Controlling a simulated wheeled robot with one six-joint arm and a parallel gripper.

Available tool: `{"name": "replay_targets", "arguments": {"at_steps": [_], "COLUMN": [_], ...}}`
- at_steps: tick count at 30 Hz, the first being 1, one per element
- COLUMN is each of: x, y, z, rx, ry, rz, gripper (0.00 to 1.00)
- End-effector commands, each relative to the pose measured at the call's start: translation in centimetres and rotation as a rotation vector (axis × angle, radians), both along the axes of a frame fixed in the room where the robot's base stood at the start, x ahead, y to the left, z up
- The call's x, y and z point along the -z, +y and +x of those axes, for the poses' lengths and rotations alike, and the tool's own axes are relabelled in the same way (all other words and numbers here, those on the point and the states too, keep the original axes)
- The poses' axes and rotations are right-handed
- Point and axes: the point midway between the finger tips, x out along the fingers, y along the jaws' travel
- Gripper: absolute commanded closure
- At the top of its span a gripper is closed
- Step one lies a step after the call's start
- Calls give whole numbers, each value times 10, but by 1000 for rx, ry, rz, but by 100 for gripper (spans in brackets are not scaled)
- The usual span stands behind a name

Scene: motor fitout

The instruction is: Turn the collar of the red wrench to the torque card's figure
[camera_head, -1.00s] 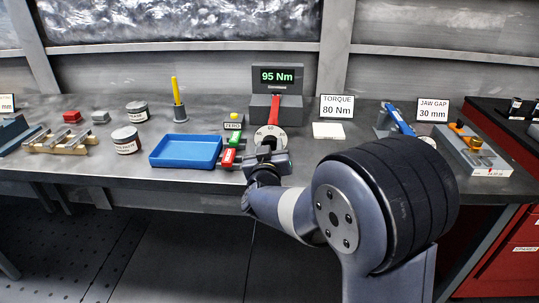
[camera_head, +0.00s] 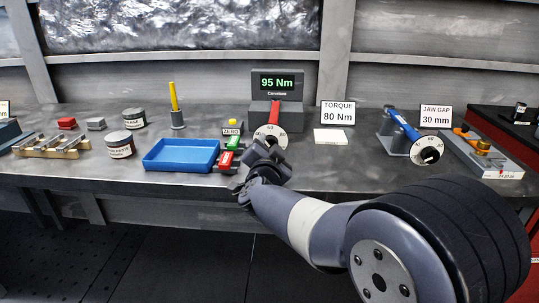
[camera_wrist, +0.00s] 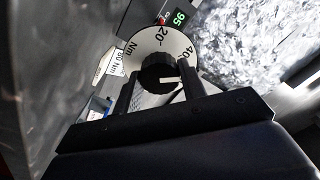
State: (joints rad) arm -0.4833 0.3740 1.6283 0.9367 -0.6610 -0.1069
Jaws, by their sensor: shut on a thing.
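The red wrench (camera_head: 275,112) stands in the grey tester (camera_head: 290,84), whose green display reads 95 Nm. Its white dial (camera_head: 270,136) faces me. The torque card (camera_head: 337,114) reads 80 Nm. My gripper (camera_head: 265,153) is at the dial's lower front. In the wrist view, my gripper (camera_wrist: 161,85) is shut on the black collar (camera_wrist: 158,70), one finger on each side. The collar's white line points right. The white dial (camera_wrist: 150,45) behind it shows 20, 40 and Nm; its lower part is hidden by the collar and fingers.
A white block (camera_head: 328,135) lies to the right. A blue wrench (camera_head: 403,124) stands further right by the jaw gap card (camera_head: 435,116). The front bench edge is clear.

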Motion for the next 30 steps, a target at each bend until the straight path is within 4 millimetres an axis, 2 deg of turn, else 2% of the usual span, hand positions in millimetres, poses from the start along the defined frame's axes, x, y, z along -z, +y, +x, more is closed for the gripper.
{"name": "replay_targets", "arguments": {"at_steps": [30], "x": [4], "y": [-1], "z": [0], "rx": [0], "ry": [-34], "rz": [966], "gripper": [84]}}
